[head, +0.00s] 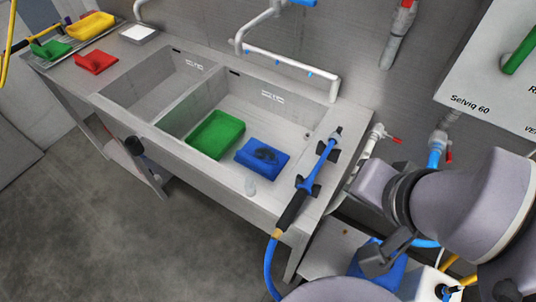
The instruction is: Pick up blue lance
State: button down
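The blue lance (317,170) lies along the right rim of the steel sink bench, resting in black holders. It has a black grip (292,211) at its near end, with a blue hose (271,268) hanging from it over the bench front. Its far end points to the back wall. My gripper (384,254) seems to be the dark grey part at the lower right, to the right of the lance and apart from it. Its fingers cannot be made out clearly, so I cannot tell if it is open. My arm covers part of the right side.
The sink has two basins. The right one holds a green tray (215,135) and a blue tray (262,156). Red (96,62), yellow (91,25) and green items (50,49) stand at the far left. Pipes and valves (437,150) line the wall. The floor in front is clear.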

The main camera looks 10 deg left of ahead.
aim_at(284, 222)
jog(key=k+j+u, duration=0.1)
jog(key=j, duration=0.3)
jog(key=k+j, duration=0.15)
jog(key=j, duration=0.3)
jog(key=k+j+u, duration=0.15)
jog(key=j, duration=0.65)
jog(key=k+u, duration=0.05)
